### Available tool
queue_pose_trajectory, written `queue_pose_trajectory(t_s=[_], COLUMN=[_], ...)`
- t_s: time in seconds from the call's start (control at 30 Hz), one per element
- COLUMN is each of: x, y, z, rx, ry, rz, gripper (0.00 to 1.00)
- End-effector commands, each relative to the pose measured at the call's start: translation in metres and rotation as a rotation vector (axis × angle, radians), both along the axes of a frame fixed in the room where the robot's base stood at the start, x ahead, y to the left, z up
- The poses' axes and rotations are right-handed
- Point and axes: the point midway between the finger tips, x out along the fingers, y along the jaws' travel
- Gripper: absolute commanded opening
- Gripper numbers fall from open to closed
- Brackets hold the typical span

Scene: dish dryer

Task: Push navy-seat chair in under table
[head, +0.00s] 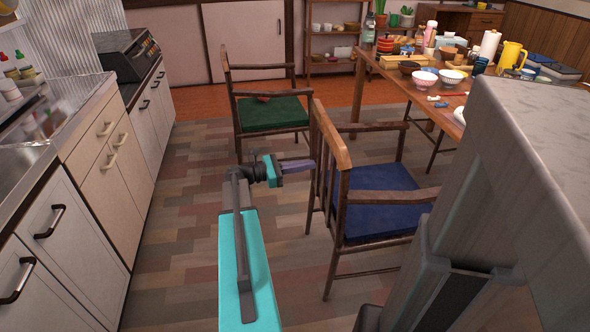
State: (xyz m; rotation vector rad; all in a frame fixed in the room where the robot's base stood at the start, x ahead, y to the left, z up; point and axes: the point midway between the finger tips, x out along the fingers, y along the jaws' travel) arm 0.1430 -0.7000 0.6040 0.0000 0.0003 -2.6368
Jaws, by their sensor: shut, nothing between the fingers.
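The navy-seat chair (380,200) stands upright on the floor to the right of the middle. Its wooden back faces left, toward my gripper, and its front faces the table (383,91) side. The table stands beyond it at the upper right, loaded with dishes. My gripper (312,164) is shut and empty, level with the chair's back. Its tip is at or very close to the left side of the backrest; I cannot tell whether it touches. My own body hides the lower right part of the chair's surroundings.
A green-seat chair (272,114) stands further back, left of the table. Cabinets (70,235) with a sink and a black appliance (127,54) line the left side. Shelves (333,45) stand at the back. The patchwork floor between cabinets and chairs is clear.

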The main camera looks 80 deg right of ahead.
Motion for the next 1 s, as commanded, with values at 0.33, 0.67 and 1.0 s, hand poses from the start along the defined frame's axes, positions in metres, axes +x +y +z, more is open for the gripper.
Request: queue_pose_trajectory(t_s=[0.33,0.67,1.0], x=[-0.021,-0.021,-0.019], y=[-0.012,-0.012,-0.017], z=[0.000,0.000,0.002], rx=[-0.001,0.000,0.001], ry=[0.000,0.000,0.000], rz=[0.000,0.000,0.021], gripper=[0.00,0.00,0.00])
